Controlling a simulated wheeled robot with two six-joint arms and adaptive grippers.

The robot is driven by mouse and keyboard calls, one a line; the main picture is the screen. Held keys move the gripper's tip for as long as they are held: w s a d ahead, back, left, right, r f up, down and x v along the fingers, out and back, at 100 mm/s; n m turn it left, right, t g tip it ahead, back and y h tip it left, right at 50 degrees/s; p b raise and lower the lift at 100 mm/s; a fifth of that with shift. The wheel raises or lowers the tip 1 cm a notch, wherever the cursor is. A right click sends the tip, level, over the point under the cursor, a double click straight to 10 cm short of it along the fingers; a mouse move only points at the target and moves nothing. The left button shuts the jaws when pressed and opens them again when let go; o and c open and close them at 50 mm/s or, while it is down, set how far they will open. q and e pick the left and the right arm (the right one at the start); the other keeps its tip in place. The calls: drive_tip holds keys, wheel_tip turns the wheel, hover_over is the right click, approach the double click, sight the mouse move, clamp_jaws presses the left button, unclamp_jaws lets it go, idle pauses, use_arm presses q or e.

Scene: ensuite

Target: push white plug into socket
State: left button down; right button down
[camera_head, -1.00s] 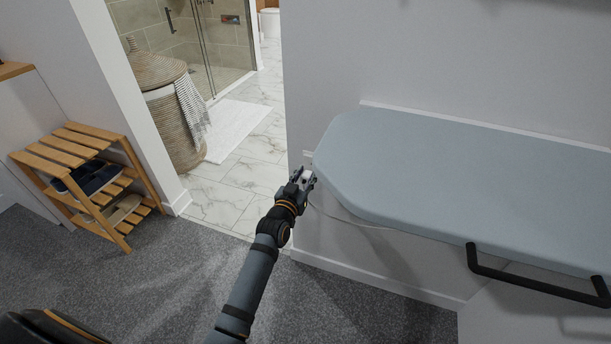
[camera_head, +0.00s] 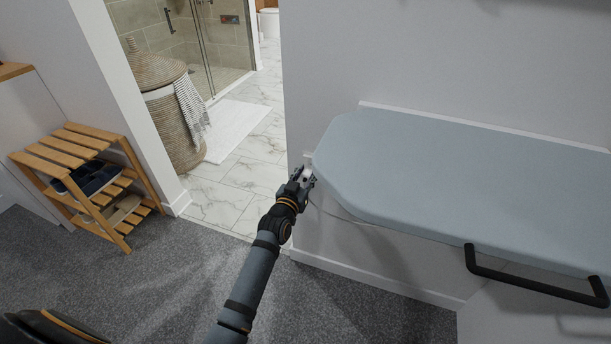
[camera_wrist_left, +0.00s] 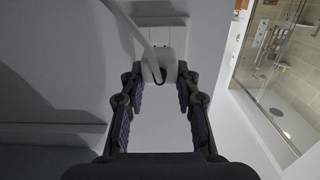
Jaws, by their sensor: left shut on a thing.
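The white plug (camera_wrist_left: 159,66) is held between the fingertips of my left gripper (camera_wrist_left: 158,84), with its white cable (camera_wrist_left: 128,24) running up and to the left in the left wrist view. The white socket plate (camera_wrist_left: 160,21) is on the wall directly beyond the plug, which overlaps its lower part. I cannot tell whether the plug touches the plate. In the head view my left gripper (camera_head: 302,179) is at the wall beside the ironing board's left end, and the socket (camera_head: 307,155) shows just above it. The plug's pins are hidden. My right gripper is not in view.
The blue-grey ironing board (camera_head: 460,180) juts out close to the right of my left gripper, with a black handle (camera_head: 530,282) below it. The doorway to the tiled floor (camera_head: 235,185) is to the left. A wooden shoe rack (camera_head: 85,165) and wicker basket (camera_head: 165,105) stand farther left.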

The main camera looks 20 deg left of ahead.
sight(310, 169)
use_arm(q)
drive_tip(key=shift+w+b, duration=0.3)
drive_tip(key=shift+w, duration=1.25)
drive_tip(key=c, duration=0.9)
unclamp_jaws()
drive_tip(key=s, duration=1.2)
drive_tip(key=shift+a+r, duration=0.15)
drive_tip(key=shift+r, duration=0.15)
